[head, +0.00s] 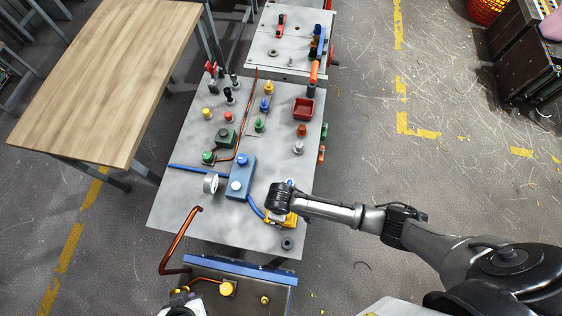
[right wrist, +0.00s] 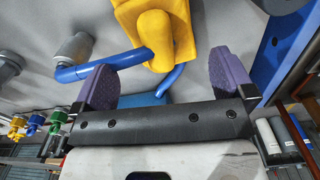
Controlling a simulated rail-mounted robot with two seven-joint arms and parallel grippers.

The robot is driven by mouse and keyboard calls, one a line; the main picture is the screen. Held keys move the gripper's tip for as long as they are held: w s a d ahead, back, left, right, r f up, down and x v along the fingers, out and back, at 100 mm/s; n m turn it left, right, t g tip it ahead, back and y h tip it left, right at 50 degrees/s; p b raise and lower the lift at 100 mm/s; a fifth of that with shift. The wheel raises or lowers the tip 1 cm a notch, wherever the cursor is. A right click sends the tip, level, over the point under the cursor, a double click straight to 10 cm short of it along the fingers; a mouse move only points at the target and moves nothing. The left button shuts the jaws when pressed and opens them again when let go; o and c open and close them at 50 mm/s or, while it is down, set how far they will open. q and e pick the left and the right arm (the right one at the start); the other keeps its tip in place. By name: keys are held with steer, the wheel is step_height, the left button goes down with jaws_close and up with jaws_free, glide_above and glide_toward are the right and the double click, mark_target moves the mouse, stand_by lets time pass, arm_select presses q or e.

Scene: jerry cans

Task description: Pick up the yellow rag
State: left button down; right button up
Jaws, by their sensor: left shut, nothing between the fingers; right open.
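My left gripper (head: 184,304) shows at the bottom edge, partly cut off, away from the rag.
A blue block with a dial (head: 241,176) and a blue pipe (head: 257,208) stand left of the rag. A dark ring (head: 287,243) lies in front. A copper pipe (head: 178,238) rises at the front left.

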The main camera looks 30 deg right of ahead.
steer(key=shift+f, duration=1.1)
steer(key=shift+f+b, duration=0.4)
steer(key=shift+f, duration=1.7)
steer(key=shift+c, duration=0.8)
steer(key=c, duration=0.4)
